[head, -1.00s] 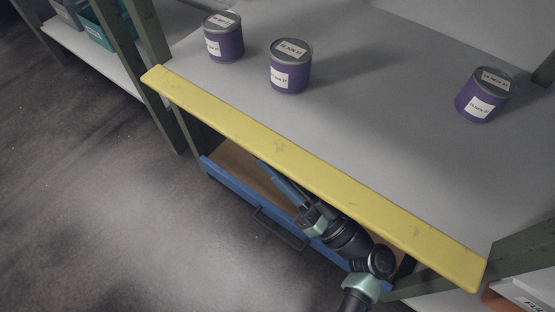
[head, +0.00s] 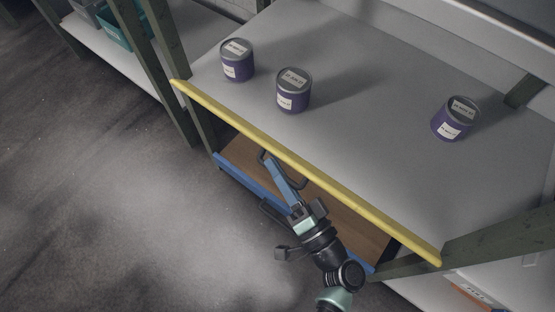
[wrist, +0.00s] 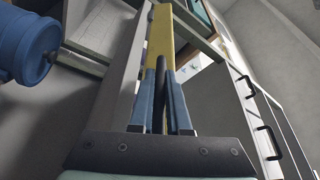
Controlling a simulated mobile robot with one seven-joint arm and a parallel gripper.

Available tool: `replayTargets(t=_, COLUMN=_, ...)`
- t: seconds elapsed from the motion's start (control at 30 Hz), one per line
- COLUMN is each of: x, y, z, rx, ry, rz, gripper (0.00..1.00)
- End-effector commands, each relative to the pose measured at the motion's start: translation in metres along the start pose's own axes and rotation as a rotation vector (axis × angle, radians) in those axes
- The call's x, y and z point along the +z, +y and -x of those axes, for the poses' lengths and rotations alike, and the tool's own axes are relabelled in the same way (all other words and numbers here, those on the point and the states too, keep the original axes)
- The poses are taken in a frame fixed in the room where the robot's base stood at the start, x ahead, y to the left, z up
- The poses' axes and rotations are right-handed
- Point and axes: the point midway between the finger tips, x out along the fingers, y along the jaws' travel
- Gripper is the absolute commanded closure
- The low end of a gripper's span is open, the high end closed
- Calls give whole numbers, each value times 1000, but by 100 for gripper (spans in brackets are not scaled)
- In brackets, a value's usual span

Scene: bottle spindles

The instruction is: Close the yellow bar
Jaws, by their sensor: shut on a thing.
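The yellow bar (head: 300,166) runs along the front edge of a grey worktop in the head view, and its front now looks narrow. A dark handle (head: 299,185) hangs just below it. My gripper (head: 269,163) reaches up with its blue fingers under the bar's left half, at that handle. In the wrist view the blue fingers (wrist: 160,88) are closed around a dark rod, which looks like the handle. The yellow bar (wrist: 160,40) lies just beyond them. The exact contact is partly hidden by the fingers.
Several-purpose worktop (head: 365,130) holds three purple cans, one at the right (head: 455,118). Below the bar, a blue-fronted drawer (head: 245,180) with a brown bottom stands open around my arm. Green posts (head: 203,125) flank the bench. Open floor (head: 110,220) lies to the left.

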Motion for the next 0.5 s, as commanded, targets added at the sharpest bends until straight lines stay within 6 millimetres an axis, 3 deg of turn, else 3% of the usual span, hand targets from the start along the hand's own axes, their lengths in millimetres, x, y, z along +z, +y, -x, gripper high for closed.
replayTargets(t=0.03, x=-5, y=-10, z=-1, rx=18, ry=0, rz=-44, gripper=100)
replayTargets(t=0.5, x=-18, y=-19, z=-7, rx=179, ry=0, rz=-435, gripper=100)
